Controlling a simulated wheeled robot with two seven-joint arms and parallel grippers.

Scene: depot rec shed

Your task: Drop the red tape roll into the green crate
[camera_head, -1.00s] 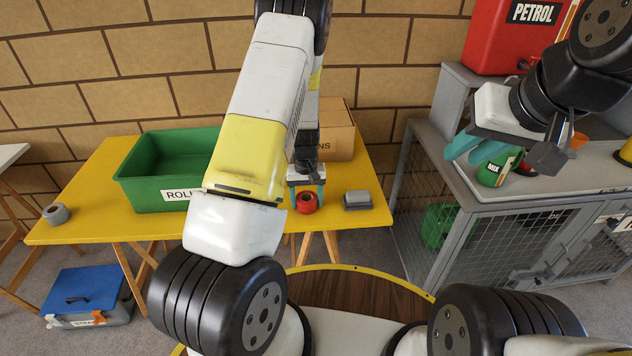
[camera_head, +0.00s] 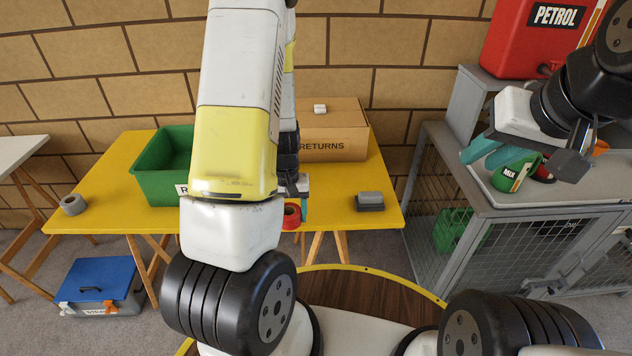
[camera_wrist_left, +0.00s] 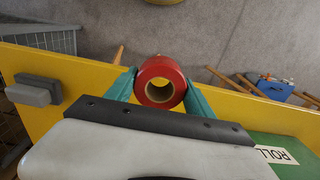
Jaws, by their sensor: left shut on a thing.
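The red tape roll (camera_head: 291,216) is at the front part of the yellow table, partly behind my left arm. In the left wrist view, the red tape roll (camera_wrist_left: 160,82) is between the two teal fingers of my left gripper (camera_wrist_left: 158,88), which is shut on it. In the head view my left gripper (camera_head: 297,205) is mostly hidden by the arm. The green crate (camera_head: 160,172) stands on the table left of the roll, its right part hidden by my arm. My right gripper (camera_head: 515,150) is over the grey bench at right; its finger gap is unclear.
The yellow table (camera_head: 112,180) also holds a grey roll (camera_head: 73,205), a cardboard RETURNS box (camera_head: 335,128) and a grey block (camera_head: 369,202). A green MIX can (camera_head: 512,175) is by my right gripper. A blue-lidded toolbox (camera_head: 98,285) is on the floor.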

